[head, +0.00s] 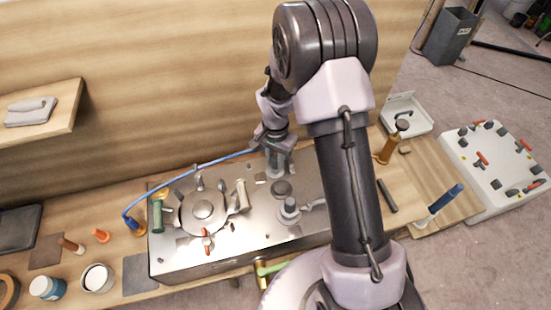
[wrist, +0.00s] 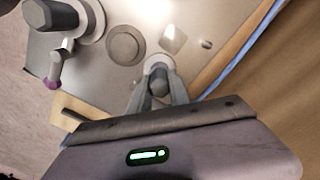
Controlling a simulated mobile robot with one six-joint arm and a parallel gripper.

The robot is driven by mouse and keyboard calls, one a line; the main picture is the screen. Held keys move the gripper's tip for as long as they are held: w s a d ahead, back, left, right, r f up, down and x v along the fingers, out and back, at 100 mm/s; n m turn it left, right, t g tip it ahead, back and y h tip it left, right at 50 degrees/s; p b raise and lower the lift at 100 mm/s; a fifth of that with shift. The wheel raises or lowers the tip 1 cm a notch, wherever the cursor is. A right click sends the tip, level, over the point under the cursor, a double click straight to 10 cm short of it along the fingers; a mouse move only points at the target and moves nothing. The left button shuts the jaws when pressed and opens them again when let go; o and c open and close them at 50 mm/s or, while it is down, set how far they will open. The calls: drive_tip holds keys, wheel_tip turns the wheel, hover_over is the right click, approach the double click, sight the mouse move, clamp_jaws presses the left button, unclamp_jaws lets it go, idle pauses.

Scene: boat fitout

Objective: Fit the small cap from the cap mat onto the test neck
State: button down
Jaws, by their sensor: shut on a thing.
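My gripper (head: 274,146) is over the back of the steel worktop, near the wooden wall. In the wrist view its fingers (wrist: 158,92) are shut on a small dark grey cap (wrist: 158,84). A pale round neck (wrist: 158,62) shows right by the cap, and a grey cylinder (head: 275,166) stands under the fingers in the head view. I cannot tell whether the cap sits on the neck or is just above it. A bare grey mat (head: 141,274) and a brown mat (head: 46,251) lie at the front left; I cannot tell which is the cap mat.
The steel worktop (head: 190,262) carries a round flanged fitting (head: 203,210) with several clamps, a flat dark disc (head: 282,188) and a grey valve (head: 290,208). A blue hose (head: 190,170) runs along the back to near my gripper. A white panel (head: 495,165) is at right.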

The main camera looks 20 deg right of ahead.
drive_tip(key=c, duration=1.1)
unclamp_jaws()
drive_tip(key=shift+c, duration=0.2)
drive_tip(key=shift+o, duration=0.4)
drive_tip(key=o, duration=0.5)
wheel_tip(320, 180, up, 9)
drive_tip(key=p, duration=0.5)
drive_tip(key=shift+f+p, duration=0.15)
drive_tip(key=shift+p, duration=0.25)
